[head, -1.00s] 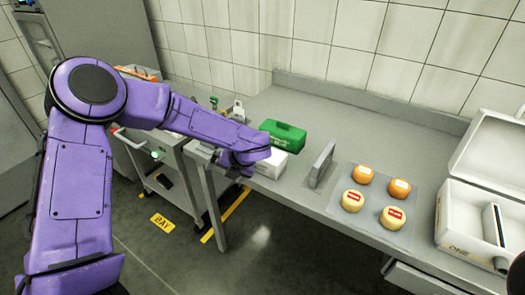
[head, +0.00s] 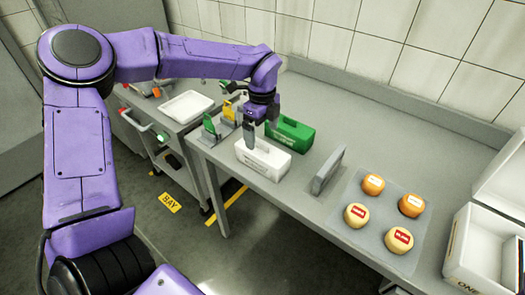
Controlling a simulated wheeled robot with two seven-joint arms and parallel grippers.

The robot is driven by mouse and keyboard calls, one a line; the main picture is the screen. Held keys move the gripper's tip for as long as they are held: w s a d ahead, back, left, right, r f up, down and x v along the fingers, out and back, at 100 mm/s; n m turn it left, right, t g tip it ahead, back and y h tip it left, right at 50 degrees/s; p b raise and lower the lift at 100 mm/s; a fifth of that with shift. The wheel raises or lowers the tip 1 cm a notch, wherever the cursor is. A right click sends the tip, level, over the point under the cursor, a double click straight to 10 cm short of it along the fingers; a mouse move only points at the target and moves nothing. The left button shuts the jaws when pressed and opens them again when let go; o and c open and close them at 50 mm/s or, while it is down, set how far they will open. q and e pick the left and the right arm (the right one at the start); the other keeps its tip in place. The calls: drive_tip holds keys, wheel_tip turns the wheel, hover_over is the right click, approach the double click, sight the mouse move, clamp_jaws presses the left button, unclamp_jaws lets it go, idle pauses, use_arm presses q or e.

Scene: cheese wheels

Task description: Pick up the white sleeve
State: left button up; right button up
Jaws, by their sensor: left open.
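The white sleeve (head: 263,160) is a white box-like piece with a slot-like top and small dark print on its near side. It sits on the grey worktop near its front left edge. My left gripper (head: 258,132) points down just above it, open and empty. One grey finger overlaps the sleeve's top in the picture; I cannot tell whether it touches. A green sleeve (head: 290,134) stands right behind the white one, close to the gripper. My right gripper is not in view.
A grey upright plate (head: 327,170) stands to the right of the white sleeve. Further right, several cheese wheels lie on a grey mat (head: 374,226), beside a white open case (head: 476,250). Green and yellow pieces stand on the left. A cart (head: 158,128) with a white tray (head: 187,106) adjoins the worktop.

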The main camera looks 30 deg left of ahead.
sight(262, 144)
use_arm(q)
wheel_tip(262, 144, down, 5)
drive_tip(key=shift+d+f+p, duration=0.1)
drive_tip(key=shift+p, duration=1.1)
drive_tip(key=shift+f, duration=0.5)
drive_tip(key=c, duration=0.9)
drive_tip(key=shift+c, duration=0.2)
